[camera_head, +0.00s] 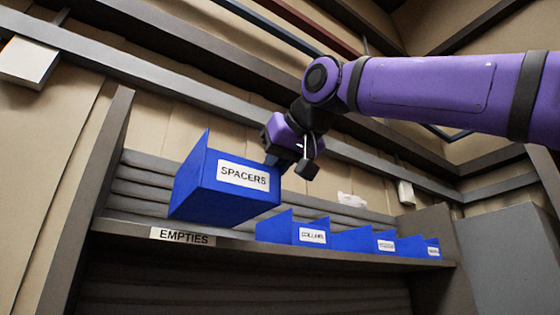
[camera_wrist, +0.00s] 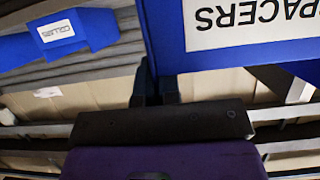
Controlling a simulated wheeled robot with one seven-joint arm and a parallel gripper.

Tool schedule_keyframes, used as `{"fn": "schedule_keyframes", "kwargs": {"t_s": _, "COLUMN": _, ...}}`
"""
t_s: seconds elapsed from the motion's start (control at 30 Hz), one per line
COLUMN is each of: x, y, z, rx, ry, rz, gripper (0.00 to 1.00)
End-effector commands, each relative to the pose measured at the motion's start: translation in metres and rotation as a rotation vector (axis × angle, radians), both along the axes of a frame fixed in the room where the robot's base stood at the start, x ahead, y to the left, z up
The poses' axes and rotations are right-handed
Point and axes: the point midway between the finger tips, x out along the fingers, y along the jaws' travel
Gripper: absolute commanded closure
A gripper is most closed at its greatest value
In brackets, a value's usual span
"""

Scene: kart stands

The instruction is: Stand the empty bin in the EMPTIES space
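The blue bin labelled SPACERS (camera_head: 198,192) hangs in front of and a little above the left part of the shelf. Its label also shows upside down in the wrist view (camera_wrist: 240,20). My gripper (camera_head: 285,160) is shut on the bin's right side wall; in the wrist view its dark fingers (camera_wrist: 156,88) pinch the wall's edge. The EMPTIES label (camera_head: 182,237) is on the shelf's front edge, below the bin. The shelf space behind is partly hidden by the bin. The bin's inside is not visible.
Several other blue bins stand to the right on the shelf (camera_head: 340,255), the nearest labelled COLLARS (camera_head: 276,229). An upright post (camera_head: 102,150) bounds the shelf at left. A white object (camera_head: 351,200) shows behind the bins.

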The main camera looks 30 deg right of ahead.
Motion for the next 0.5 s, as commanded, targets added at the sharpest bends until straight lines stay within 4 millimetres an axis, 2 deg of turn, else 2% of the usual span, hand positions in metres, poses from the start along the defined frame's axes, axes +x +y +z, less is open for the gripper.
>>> {"fn": "schedule_keyframes", "kwargs": {"t_s": 0.5, "x": 0.045, "y": 0.0, "z": -0.002, "rx": 0.0, "ry": 0.001, "rz": 0.001, "gripper": 1.0}}
